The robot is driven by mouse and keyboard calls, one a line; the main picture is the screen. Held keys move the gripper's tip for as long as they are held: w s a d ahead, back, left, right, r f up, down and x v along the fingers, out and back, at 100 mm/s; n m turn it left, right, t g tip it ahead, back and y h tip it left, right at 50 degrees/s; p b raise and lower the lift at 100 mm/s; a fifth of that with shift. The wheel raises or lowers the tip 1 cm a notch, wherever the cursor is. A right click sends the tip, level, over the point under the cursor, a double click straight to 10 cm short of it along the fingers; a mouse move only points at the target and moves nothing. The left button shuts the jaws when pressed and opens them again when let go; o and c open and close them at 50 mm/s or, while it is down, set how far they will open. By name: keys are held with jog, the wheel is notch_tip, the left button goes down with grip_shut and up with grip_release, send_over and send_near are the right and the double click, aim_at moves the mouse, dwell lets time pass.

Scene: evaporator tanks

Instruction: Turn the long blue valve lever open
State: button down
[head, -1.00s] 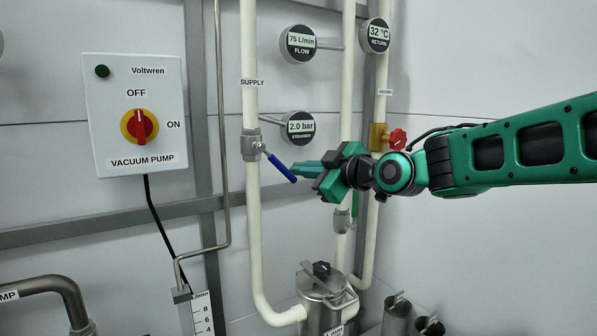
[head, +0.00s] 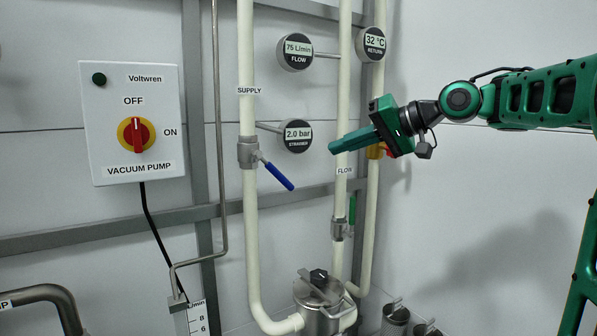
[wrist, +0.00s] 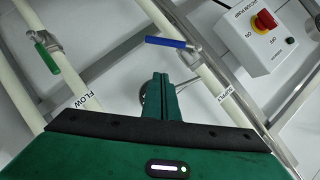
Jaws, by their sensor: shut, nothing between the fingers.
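The long blue valve lever (head: 279,177) sits on a metal valve (head: 248,153) on the SUPPLY pipe. In the head view it slants down to the right from the valve, angled away from the pipe line. The blue lever also shows in the wrist view (wrist: 168,43), beyond the fingertips. My gripper (head: 332,147) is green, with its fingers shut together and empty. It is up and to the right of the lever in the head view, pointing left, apart from it. In the wrist view the shut fingers (wrist: 160,78) point toward the lever with a gap between.
A green-handled valve (head: 342,228) is on the FLOW pipe below my gripper. Round gauges (head: 298,136) stick out near the pipes. A red-handled valve (head: 386,150) is partly behind my gripper. The vacuum pump box (head: 132,122) is on the left, and a strainer (head: 322,300) stands below.

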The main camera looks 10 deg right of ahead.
aim_at(274, 171)
jog(key=s+a+f+x, duration=0.1)
jog(key=s+x, duration=0.1)
jog(key=x, duration=1)
jog(key=shift+w+a+f, duration=0.2)
jog(key=shift+a+f, duration=0.15)
jog(key=shift+f, duration=0.15)
jog(key=shift+a, duration=0.15)
